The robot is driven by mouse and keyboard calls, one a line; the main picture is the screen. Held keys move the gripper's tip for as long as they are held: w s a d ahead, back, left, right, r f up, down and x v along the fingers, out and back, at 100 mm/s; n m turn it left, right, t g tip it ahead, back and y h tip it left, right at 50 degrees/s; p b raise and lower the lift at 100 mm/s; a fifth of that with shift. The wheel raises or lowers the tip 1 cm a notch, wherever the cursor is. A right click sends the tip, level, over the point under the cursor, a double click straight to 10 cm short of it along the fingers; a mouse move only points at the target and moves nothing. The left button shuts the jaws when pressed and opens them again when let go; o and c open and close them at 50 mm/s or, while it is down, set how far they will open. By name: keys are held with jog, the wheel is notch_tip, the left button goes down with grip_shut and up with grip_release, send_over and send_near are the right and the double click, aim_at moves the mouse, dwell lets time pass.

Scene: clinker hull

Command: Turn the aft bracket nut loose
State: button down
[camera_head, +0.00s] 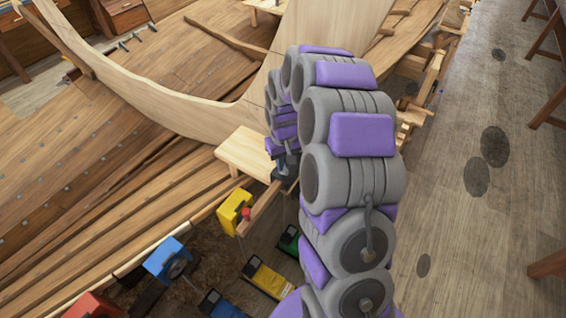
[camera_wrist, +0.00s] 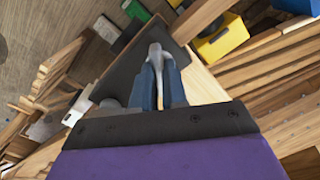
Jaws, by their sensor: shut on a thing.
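In the wrist view, my gripper (camera_wrist: 158,62) has its two blue fingers closed around a slim light-grey piece (camera_wrist: 155,54). I cannot tell whether this piece is the aft bracket nut, part of the bracket or a tool. A dark grey flat plate (camera_wrist: 122,72) lies just behind the fingers and may be the bracket. In the head view, my gripper (camera_head: 284,170) is small and partly covered by my own arm, beside the end of a pale wooden board (camera_head: 241,150). No nut can be made out clearly in either view.
Below the board are a yellow box (camera_head: 233,211) with a red knob, a blue box (camera_head: 166,259) and a red box (camera_head: 92,306). Several coloured cases (camera_head: 270,279) lie lower down. Hull planks (camera_head: 90,215) fill the left. Open floor (camera_head: 470,235) lies right.

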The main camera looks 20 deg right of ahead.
dwell(0.4)
jog(key=c, duration=1.2)
grip_release()
jog(key=shift+o, duration=0.2)
notch_tip(320, 180, up, 17)
jog(key=b, duration=0.1)
jog(key=shift+r, duration=0.2)
jog(key=s+a+f+b, duration=0.3)
jog(key=s+f+b, duration=0.2)
jog(key=s, duration=0.6)
jog(key=s+a+f+g+b, duration=0.1)
jog(key=s+a+f+b, duration=0.3)
jog(key=s, duration=0.8)
jog(key=s+a+f+b, duration=0.3)
jog(key=s+f+b, duration=0.2)
jog(key=s+f, duration=0.3)
jog(key=s, duration=0.4)
jog(key=shift+a+g+b, duration=0.35)
jog(key=shift+g+b, duration=0.05)
